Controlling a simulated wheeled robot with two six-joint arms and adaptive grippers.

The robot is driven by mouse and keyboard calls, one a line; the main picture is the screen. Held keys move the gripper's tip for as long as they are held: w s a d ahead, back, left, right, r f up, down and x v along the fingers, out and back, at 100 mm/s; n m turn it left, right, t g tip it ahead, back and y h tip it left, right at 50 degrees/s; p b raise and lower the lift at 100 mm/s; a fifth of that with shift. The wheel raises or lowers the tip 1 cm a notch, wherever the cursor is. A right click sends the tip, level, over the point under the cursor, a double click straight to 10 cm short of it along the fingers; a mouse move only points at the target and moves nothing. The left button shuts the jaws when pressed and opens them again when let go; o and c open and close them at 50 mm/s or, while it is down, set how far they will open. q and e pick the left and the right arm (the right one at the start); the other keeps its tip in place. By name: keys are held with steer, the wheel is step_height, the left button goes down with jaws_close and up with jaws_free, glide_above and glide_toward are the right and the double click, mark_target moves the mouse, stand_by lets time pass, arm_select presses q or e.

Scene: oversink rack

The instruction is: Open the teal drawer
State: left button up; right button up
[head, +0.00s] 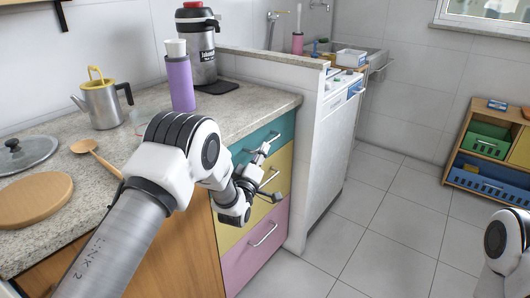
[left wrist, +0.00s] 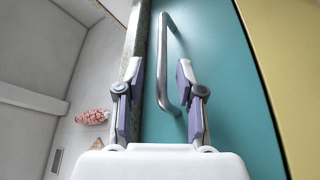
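The teal drawer (head: 276,132) is the top drawer of the counter's front and looks closed, with my left arm partly covering it. In the left wrist view its teal face (left wrist: 215,60) fills the middle, with a silver bar handle (left wrist: 162,62) on it. My left gripper (head: 268,170) is in front of the drawers. In the left wrist view the left gripper (left wrist: 159,72) is open, with one finger on each side of the handle's line. I cannot tell how far the fingertips are from the handle. My right gripper is out of view; only part of my right arm shows.
A yellow drawer (head: 232,229) and a pink drawer (head: 240,266) are below, with bar handles. The tiled floor (head: 400,225) is clear.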

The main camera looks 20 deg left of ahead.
arm_select(q)
steer(key=x, duration=0.4)
steer(key=shift+w+f, duration=0.1)
steer(key=shift+w, duration=0.25)
jaws_close()
